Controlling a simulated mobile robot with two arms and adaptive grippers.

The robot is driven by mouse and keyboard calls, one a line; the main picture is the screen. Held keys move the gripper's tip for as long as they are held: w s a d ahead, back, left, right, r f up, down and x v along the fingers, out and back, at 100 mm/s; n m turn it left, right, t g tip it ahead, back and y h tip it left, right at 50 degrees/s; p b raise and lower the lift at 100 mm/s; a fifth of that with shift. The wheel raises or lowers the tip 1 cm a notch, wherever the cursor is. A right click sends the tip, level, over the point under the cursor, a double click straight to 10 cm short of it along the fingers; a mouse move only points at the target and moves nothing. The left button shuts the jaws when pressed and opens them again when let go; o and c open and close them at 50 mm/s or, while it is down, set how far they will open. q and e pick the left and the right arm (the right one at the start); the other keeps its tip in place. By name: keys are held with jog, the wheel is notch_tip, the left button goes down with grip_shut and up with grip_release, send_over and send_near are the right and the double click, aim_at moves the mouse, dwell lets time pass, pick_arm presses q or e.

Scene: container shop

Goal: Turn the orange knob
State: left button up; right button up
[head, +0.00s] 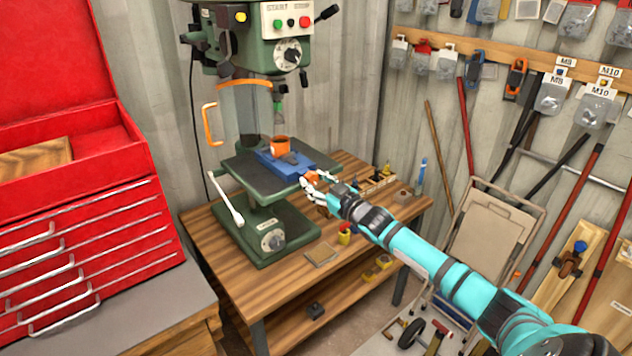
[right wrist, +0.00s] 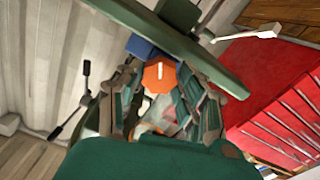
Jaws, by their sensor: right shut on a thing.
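The orange knob (head: 309,177) is at the near right end of a blue vise (head: 283,166) on the drill press table. In the right wrist view, the knob (right wrist: 159,74) shows as an orange many-sided face with a white line, between my fingers. My right gripper (head: 313,184) reaches in from the right and is shut on the knob; in the right wrist view my gripper (right wrist: 158,84) has one finger on each side of it. The fingers partly cover the knob in the head view. My left gripper is not in view.
The green drill press (head: 272,235) stands on a wooden bench (head: 330,250), with a white-handled lever (head: 226,207) at its left. A clear guard with an orange handle (head: 211,124) is above the table. A red tool chest (head: 85,240) is at left. Small items stand right of the press.

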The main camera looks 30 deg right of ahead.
dwell(0.5)
jog(key=o, duration=1.1)
jog(key=shift+o, duration=0.2)
jog(key=shift+s+f, duration=0.2)
jog(key=shift+s, duration=0.45)
jog(key=s, duration=1)
jog(key=shift+s+d+r, duration=0.15)
jog(key=shift+s+d, duration=0.15)
jog(key=shift+d, duration=0.15)
